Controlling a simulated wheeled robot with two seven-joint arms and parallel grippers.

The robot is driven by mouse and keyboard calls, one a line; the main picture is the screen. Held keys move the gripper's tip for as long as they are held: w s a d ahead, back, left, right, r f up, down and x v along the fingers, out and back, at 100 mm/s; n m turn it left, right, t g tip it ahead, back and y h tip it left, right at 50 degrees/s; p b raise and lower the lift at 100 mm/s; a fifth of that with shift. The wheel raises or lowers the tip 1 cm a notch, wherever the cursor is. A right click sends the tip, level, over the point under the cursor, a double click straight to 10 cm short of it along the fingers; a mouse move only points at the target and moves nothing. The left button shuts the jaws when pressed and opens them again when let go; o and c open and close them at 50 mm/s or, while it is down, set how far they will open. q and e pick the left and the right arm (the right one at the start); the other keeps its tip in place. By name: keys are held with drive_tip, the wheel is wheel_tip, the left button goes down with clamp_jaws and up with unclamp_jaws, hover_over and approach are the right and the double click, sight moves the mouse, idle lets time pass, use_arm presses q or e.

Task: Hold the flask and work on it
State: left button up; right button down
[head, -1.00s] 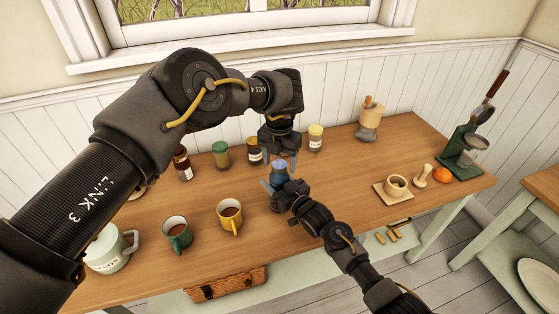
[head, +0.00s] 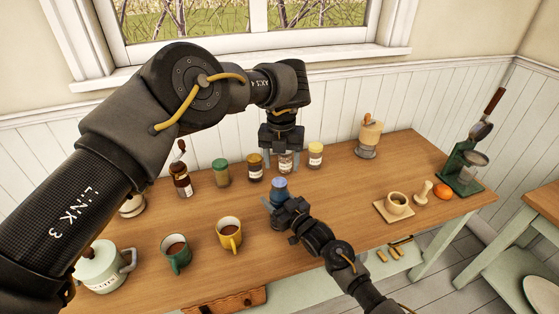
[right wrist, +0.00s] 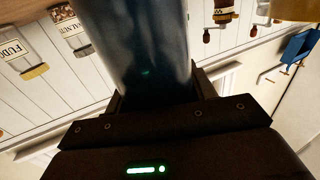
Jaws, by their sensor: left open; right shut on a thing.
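The blue flask (head: 279,195) stands upright at the middle of the table, with a lighter blue top (head: 279,183). My right gripper (head: 284,206) is shut on its lower body from the front right. In the right wrist view the flask's dark, glossy body (right wrist: 140,45) fills the space between the fingers. I cannot tell whether its base touches the table. My left gripper (head: 282,158) is open and empty, pointing down above the flask and apart from it. A labelled jar shows behind and between its fingers.
Several jars, such as a green-lidded one (head: 221,172), line the back. A green mug (head: 175,251), a yellow mug (head: 229,235) and a teapot (head: 101,268) stand left.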

sight(279, 182)
use_arm(q)
drive_tip(key=n, duration=0.2)
drive_tip(key=r+n, duration=0.1)
drive_tip(key=n, duration=0.1)
drive_tip(key=shift+r+n, duration=0.1)
drive_tip(key=shift+n, duration=0.2)
drive_tip(key=n, duration=0.5)
drive_tip(key=shift+s+a+r, duration=0.15)
drive_tip(key=shift+a, duration=0.15)
drive_tip(key=shift+f, duration=4)
drive_tip(key=c, duration=1)
drive_tip(key=o, duration=1.1)
drive_tip(key=shift+o, duration=0.2)
drive_tip(key=shift+r, duration=0.1)
